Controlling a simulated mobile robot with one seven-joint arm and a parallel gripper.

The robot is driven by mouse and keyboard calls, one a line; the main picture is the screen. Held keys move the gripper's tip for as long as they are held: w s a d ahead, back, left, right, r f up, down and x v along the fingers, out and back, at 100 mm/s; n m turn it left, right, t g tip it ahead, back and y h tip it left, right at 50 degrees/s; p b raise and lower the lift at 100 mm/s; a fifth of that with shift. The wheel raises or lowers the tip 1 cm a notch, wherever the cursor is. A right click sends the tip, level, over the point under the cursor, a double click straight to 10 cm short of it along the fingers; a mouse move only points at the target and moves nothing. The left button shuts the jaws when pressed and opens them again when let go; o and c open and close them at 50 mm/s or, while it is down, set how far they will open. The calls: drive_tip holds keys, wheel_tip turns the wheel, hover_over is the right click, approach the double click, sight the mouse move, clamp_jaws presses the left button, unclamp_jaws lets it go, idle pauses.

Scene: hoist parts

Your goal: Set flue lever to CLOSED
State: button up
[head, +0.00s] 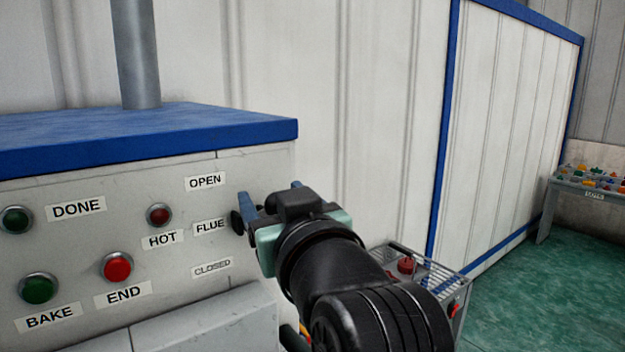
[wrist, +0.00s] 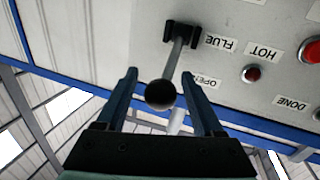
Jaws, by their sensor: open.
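The flue lever (wrist: 177,55) shows in the wrist view as a grey rod with a black ball knob (wrist: 160,95), rising from a black mount on the panel. The rod leans towards the OPEN label (wrist: 206,80). In the head view the black mount (head: 237,222) shows beside the FLUE label (head: 210,227), with the CLOSED label (head: 212,268) below; the rod and knob are hidden by my gripper (head: 270,192). My gripper is open. In the wrist view its two blue fingers (wrist: 160,80) stand either side of the knob, apart from it.
The panel carries a HOT lamp (head: 159,215), a red END button (head: 118,267), a green BAKE button (head: 38,289) and a green DONE lamp (head: 16,220). A parts table (head: 590,190) is far right.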

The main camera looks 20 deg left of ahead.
drive_tip(key=shift+w+a, duration=0.25)
drive_tip(key=shift+a, duration=0.05)
clamp_jaws()
idle(1.3)
